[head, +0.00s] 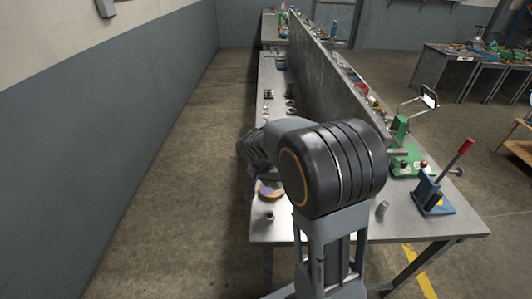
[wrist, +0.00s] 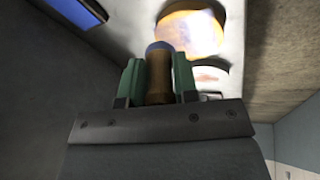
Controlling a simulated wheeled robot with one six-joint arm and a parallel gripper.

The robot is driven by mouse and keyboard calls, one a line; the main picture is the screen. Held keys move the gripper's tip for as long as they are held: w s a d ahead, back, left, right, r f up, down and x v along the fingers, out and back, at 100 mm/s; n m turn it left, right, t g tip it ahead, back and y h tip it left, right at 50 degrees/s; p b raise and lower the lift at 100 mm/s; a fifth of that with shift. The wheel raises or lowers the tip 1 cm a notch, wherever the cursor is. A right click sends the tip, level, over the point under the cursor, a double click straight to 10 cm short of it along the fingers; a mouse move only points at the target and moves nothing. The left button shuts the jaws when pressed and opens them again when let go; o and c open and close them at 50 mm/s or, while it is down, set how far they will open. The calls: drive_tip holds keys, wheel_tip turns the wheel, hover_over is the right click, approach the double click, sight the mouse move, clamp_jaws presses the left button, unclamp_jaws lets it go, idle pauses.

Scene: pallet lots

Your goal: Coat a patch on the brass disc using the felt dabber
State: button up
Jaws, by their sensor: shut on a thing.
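My gripper (wrist: 158,78) has green fingers and is shut on the felt dabber (wrist: 159,72), a brown, handle-like piece with a bluish-grey end pointing away from the wrist. The brass disc (wrist: 188,32) lies just beyond that end in the wrist view, shiny with a bright glare; whether the dabber touches it I cannot tell. In the head view the disc (head: 271,190) is on the near left of the bench, and its surface looks orange with a darker tint. My own arm hides the fingers and dabber there.
The metal bench (head: 440,222) has a tall grey divider (head: 325,75) along it. A small cup (head: 269,216) stands near the disc. A blue lever press (head: 437,190) and a green device (head: 404,160) are on the right. The floor to the left is clear. A pale round thing (wrist: 211,76) lies beside the disc.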

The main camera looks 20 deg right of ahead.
drive_tip(key=shift+r+p, duration=1)
drive_tip(key=shift+r, duration=0.85)
